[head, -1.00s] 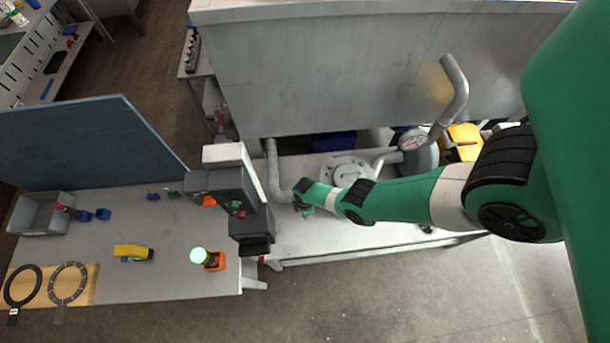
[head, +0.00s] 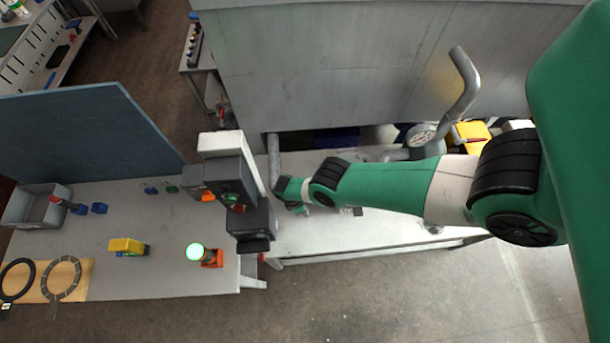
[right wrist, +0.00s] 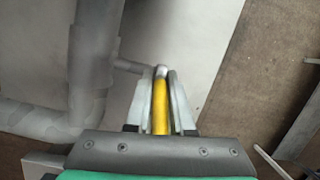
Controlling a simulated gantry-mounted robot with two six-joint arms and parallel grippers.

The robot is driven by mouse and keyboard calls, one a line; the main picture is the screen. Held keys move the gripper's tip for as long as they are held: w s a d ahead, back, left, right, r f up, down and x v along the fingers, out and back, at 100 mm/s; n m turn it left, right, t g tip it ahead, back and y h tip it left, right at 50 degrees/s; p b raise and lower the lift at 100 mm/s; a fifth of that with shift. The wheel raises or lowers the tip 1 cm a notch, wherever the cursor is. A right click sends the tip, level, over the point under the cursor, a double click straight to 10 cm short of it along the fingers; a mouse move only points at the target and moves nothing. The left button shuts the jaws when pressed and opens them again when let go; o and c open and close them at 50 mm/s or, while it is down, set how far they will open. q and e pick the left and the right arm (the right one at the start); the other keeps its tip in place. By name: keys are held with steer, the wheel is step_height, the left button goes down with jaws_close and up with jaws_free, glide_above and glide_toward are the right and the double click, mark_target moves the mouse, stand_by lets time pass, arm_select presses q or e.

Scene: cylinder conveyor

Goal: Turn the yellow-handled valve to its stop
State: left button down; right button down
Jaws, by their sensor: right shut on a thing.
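The yellow valve handle (right wrist: 160,112) is a slim lever with a pale tip, lying between the two fingers of my right gripper (right wrist: 161,78) in the right wrist view. The fingers are shut on it. A short grey stem (right wrist: 128,65) runs from near the handle's tip to the grey pipe (right wrist: 95,60) on the left. In the head view my right gripper (head: 290,207) is beside the lower end of the upright grey pipe (head: 274,160), and the yellow handle is hidden there. My left gripper is not in view.
A grey button panel on a post (head: 240,205) stands just left of my right gripper. A pressure gauge (head: 421,135) and a bent pipe (head: 466,85) are at the back right. The left table (head: 180,275) holds a grey bin (head: 40,212) and several small parts.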

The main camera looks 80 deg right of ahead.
steer(key=c, duration=0.8)
jaws_free()
steer(key=p+v, duration=0.6)
steer(key=v, duration=0.1)
steer(key=shift+w+r, duration=0.1)
steer(key=shift+r, duration=0.3)
steer(key=shift+f, duration=0.1)
